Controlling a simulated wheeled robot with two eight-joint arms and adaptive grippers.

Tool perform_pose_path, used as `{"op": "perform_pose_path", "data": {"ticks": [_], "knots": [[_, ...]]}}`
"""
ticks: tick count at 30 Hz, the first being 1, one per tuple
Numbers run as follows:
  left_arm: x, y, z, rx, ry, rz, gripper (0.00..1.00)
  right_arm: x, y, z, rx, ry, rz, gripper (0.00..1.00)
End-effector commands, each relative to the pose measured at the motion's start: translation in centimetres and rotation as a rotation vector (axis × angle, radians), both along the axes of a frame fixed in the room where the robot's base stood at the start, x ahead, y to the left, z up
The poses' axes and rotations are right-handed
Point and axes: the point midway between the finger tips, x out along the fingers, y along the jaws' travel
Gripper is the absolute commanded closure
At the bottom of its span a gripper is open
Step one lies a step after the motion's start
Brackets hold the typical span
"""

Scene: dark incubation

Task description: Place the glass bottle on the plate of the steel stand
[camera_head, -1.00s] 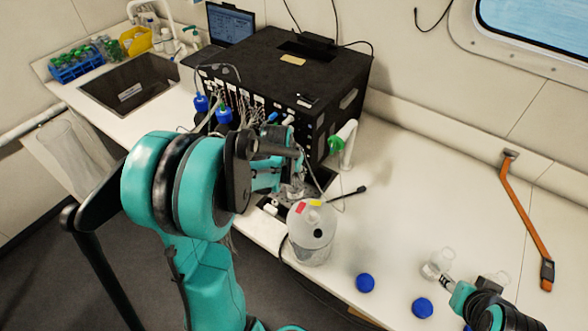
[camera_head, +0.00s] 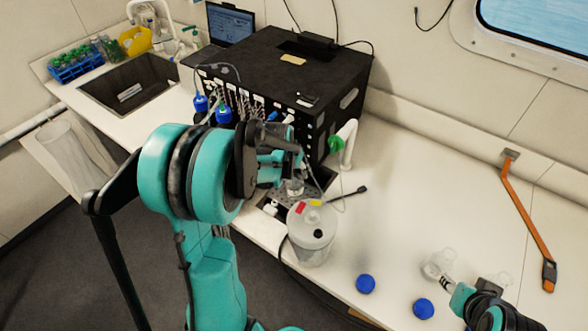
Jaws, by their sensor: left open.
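A small clear glass bottle (camera_head: 295,187) stands on or just over the perforated plate of the steel stand (camera_head: 312,197), in front of the black machine. Contact between bottle and plate is too small to make out. My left gripper (camera_head: 293,167) is open, right at the bottle's upper part, with its arm hiding the area to the left. My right gripper (camera_head: 446,284) is at the lower right, close to another clear glass bottle (camera_head: 437,264). Its fingers are too small to tell open from shut.
A clear lidded container (camera_head: 311,236) stands just in front of the stand. Blue caps (camera_head: 365,284) lie on the white bench. The black machine (camera_head: 285,75) with tubing stands behind. An orange tool (camera_head: 527,221) lies at the right. The bench's middle right is clear.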

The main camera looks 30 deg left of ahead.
Motion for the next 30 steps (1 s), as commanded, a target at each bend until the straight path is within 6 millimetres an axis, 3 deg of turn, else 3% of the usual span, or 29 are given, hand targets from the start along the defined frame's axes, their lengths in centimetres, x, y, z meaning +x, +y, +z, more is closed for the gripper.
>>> {"op": "perform_pose_path", "data": {"ticks": [5,15,23,26,30], "knots": [[-0.4,0.0,1.3,0.0,0.0,0.0,0.46,0.0,0.0,0.6,0.0,0.0,0.0,0.6],[-3.2,-0.3,8.1,0.0,0.0,0.001,0.46,0.0,0.0,2.2,0.0,0.0,0.0,0.6],[-4.5,-0.5,11.1,0.0,0.0,0.0,0.46,0.0,0.0,2.7,0.0,0.0,0.0,0.6],[-5.2,-1.3,11.8,0.003,-0.007,-0.005,0.46,0.0,0.0,2.8,0.0,0.0,0.0,0.6],[-7.6,-4.9,13.5,0.016,-0.041,-0.028,0.46,0.0,0.0,2.7,0.0,0.0,0.0,0.6]]}}
